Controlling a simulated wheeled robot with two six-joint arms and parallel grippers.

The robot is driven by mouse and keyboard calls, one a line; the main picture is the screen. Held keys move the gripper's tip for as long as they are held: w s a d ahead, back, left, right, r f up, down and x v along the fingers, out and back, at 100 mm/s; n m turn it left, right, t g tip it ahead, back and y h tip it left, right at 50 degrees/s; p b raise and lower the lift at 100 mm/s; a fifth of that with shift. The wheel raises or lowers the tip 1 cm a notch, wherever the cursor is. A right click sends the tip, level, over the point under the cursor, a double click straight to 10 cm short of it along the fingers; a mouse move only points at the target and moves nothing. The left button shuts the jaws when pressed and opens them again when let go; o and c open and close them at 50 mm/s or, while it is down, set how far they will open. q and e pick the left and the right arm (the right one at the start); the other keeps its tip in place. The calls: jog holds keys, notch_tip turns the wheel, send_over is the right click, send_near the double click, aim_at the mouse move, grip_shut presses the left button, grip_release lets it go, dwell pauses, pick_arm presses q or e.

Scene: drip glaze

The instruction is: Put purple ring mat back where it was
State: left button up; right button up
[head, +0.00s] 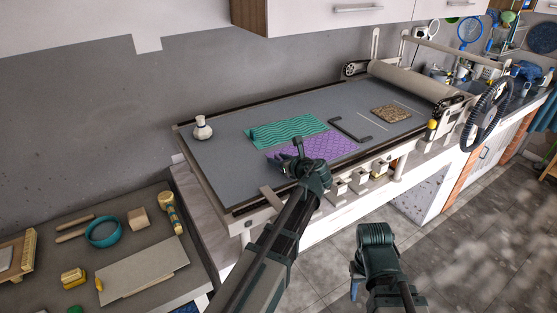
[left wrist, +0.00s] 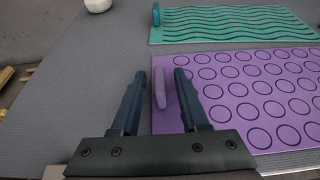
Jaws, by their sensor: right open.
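The purple ring mat (head: 330,146) lies flat on the grey bed of the long work table, in front of the teal wave mat (head: 285,131). In the left wrist view the purple mat (left wrist: 236,92) shows its dark rings and an upright purple tab (left wrist: 160,88) at its left edge. My left gripper (head: 296,158) is over that edge. In the left wrist view its fingers (left wrist: 160,80) are apart, one on each side of the tab, with a gap showing. My right gripper (head: 356,288) hangs low over the floor, away from the table; its fingers are partly hidden.
A black corner bracket (head: 350,130) lies right of the mats, with a speckled brown slab (head: 390,113) beyond it. A large roller (head: 415,80) spans the table's right end. A white bottle (head: 202,128) stands at the left. A side bench with tools (head: 145,269) is at lower left.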

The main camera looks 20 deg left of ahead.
pick_arm(q)
jog(key=shift+r, duration=0.15)
jog(key=p+v, duration=0.4)
jog(key=v, duration=0.8)
jog(key=shift+r+p, duration=0.1)
jog(key=shift+p, duration=0.3)
